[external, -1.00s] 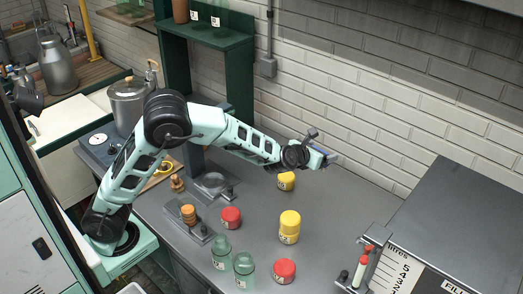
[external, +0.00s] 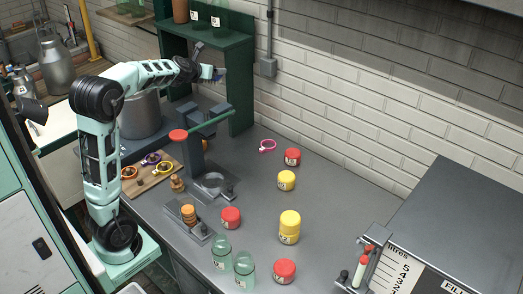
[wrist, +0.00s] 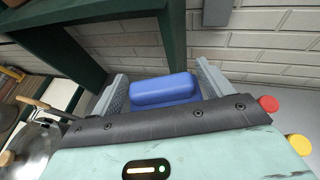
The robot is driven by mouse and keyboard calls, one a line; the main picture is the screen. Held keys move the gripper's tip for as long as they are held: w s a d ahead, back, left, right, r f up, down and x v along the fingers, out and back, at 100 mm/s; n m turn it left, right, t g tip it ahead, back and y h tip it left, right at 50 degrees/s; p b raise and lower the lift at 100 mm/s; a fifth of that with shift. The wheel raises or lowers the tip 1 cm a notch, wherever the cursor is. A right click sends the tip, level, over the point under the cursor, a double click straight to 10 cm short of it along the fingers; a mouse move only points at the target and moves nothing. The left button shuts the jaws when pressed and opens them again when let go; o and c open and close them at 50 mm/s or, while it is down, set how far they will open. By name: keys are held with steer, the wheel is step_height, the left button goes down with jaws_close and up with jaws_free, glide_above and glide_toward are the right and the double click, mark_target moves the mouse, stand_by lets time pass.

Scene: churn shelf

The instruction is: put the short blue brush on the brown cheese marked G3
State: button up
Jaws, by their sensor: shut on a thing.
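The short blue brush (wrist: 165,90) is between the two grey fingers of my gripper (wrist: 162,80) in the wrist view. My gripper is shut on it. In the external view my gripper (external: 212,73) is raised in front of the green shelf unit, below its upper board, with a bit of blue at its tip.
The green shelf unit (external: 243,85) is close to my gripper. Below it stand a press with a green lever (external: 213,124) and a steel pot (external: 140,118). Red and yellow cheeses (external: 289,222) and green jars (external: 244,261) stand on the grey counter.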

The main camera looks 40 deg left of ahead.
steer(key=s+a+r, duration=0.2)
steer(key=s+a, duration=0.3)
steer(key=a, duration=0.2)
steer(key=shift+n+y, duration=0.3)
step_height(320, 180, down, 28)
steer(key=b, duration=2.7)
steer(key=shift+f, duration=0.1)
steer(key=shift+s, duration=0.1)
steer(key=o, duration=0.6)
steer(key=shift+f+b, duration=0.1)
steer(key=shift+b, duration=0.2)
steer(key=o, duration=0.4)
